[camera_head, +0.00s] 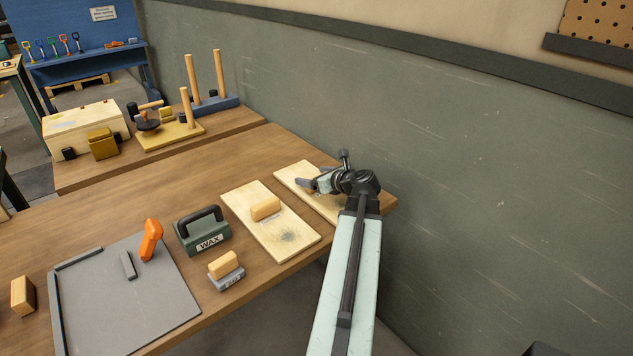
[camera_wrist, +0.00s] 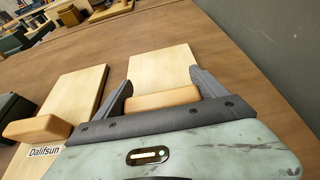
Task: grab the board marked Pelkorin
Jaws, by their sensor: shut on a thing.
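Two pale boards with wooden grip blocks lie side by side on the wooden table. The left board (camera_head: 258,190) carries a label (camera_wrist: 45,151) reading Dalifsun in the wrist view. The right board (camera_head: 294,175) lies nearer the wall and also shows in the wrist view (camera_wrist: 163,65). My gripper (camera_wrist: 162,97) is shut on the right board's tan grip block (camera_wrist: 160,99), with one dark finger at each end. Any marking on this board is hidden behind my gripper, so I cannot read Pelkorin. The board looks flat on the table.
A green WAX block (camera_head: 201,232), a small tan-topped block (camera_head: 226,268) and a grey panel (camera_head: 110,310) with an orange-handled tool (camera_head: 151,240) lie to the left. The grey wall (camera_head: 480,190) stands close on the right.

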